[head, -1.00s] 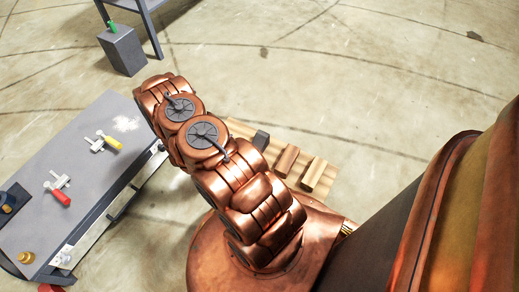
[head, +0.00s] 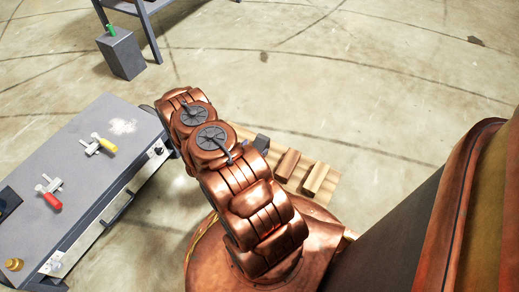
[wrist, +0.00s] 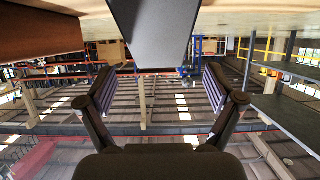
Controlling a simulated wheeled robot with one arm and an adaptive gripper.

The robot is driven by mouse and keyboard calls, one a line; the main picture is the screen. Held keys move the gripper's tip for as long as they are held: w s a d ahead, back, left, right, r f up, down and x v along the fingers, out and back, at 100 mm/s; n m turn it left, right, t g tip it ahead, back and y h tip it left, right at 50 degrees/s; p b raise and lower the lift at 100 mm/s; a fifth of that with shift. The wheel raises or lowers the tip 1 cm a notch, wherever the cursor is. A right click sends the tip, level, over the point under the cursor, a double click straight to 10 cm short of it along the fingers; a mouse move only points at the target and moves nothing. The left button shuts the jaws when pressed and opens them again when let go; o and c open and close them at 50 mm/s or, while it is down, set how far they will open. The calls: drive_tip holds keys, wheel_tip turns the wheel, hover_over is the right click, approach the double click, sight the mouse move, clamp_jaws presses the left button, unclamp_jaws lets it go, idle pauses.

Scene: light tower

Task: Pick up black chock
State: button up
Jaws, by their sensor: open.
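The black chock (head: 262,143) stands on a wooden pallet (head: 326,193), partly hidden by my arm in the head view. In the wrist view the dark grey chock (wrist: 155,32) hangs in from the top edge at the middle, close to the camera. My gripper (wrist: 160,88) is open and empty, its fingers apart on either side below the chock in the picture. The chock lies in line with the gap between them. I cannot tell how far beyond the fingertips it is. In the head view the gripper is hidden behind my arm.
A brown chock (head: 287,163) and a lighter wooden chock (head: 315,178) sit beside it on the pallet; the brown one shows in the wrist view (wrist: 40,32) at upper left. A grey workbench (head: 75,200) with clamps stands at left. Floor beyond the pallet is clear.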

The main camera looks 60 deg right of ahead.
sight(260, 142)
drive_tip(key=shift+d+f+b, duration=0.6)
drive_tip(key=shift+d+f, duration=0.2)
drive_tip(key=shift+b+x, duration=0.4)
drive_tip(key=shift+x, duration=0.65)
drive_tip(key=shift+r, duration=0.1)
drive_tip(key=c, duration=1.7)
drive_tip(key=shift+o, duration=0.2)
drive_tip(key=shift+r+p, duration=0.4)
drive_tip(key=shift+r, duration=0.2)
wheel_tip(260, 142, up, 3)
drive_tip(key=shift+d+f+p, duration=0.1)
drive_tip(key=shift+f+p, duration=0.05)
drive_tip(key=shift+p, duration=0.7)
drive_tip(key=a+r+p, duration=0.1)
drive_tip(key=a+p, duration=0.3)
drive_tip(key=a, duration=1.2)
drive_tip(key=shift+s, duration=0.3)
